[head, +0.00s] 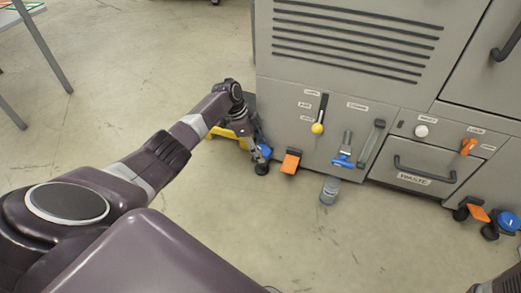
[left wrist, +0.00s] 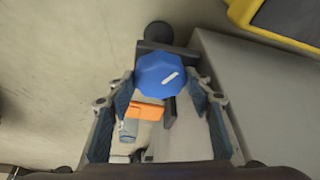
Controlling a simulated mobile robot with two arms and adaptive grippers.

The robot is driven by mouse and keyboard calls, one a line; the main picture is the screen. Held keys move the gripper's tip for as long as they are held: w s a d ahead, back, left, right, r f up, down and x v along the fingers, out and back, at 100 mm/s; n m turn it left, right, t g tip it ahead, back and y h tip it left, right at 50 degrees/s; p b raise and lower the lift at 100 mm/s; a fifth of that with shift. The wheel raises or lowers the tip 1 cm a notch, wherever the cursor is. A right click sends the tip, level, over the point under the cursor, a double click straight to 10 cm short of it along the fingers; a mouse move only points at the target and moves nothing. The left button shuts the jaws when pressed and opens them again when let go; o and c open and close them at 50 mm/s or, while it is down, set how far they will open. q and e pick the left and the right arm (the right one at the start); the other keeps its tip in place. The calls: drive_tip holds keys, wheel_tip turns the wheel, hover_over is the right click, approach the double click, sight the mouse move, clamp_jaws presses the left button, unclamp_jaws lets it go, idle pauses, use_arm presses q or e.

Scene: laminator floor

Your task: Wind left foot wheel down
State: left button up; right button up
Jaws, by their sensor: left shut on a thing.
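The left foot wheel (left wrist: 162,72) is a blue, many-sided knob with a white mark on its top, low at the machine's left front corner. In the head view only a little of its blue (head: 266,151) shows beside my gripper. My left gripper (head: 257,150) reaches down to it. In the left wrist view the two fingers of my left gripper (left wrist: 163,84) stand on either side of the knob and are shut on it. A dark round foot pad (left wrist: 158,34) shows behind the knob. My right gripper is not in view.
An orange pedal (head: 291,161) sticks out just right of the wheel. A bottle (head: 330,190) stands on the floor beneath a blue-handled tap (head: 343,161). A yellow-edged object (head: 221,133) lies behind my wrist. Another blue foot wheel (head: 509,221) is at far right. The front floor is clear.

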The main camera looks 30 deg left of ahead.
use_arm(q)
drive_tip(key=shift+f, duration=0.1)
drive_tip(key=o, duration=1.1)
drive_tip(key=shift+a, duration=0.1)
drive_tip(key=shift+a+r, duration=0.1)
drive_tip(key=shift+r, duration=0.25)
drive_tip(key=v, duration=0.5)
drive_tip(key=shift+s+a+r, duration=0.1)
drive_tip(key=shift+r, duration=0.3)
drive_tip(key=shift+s+a+r, duration=0.15)
drive_tip(key=shift+s+r, duration=0.15)
drive_tip(key=shift+r, duration=0.35)
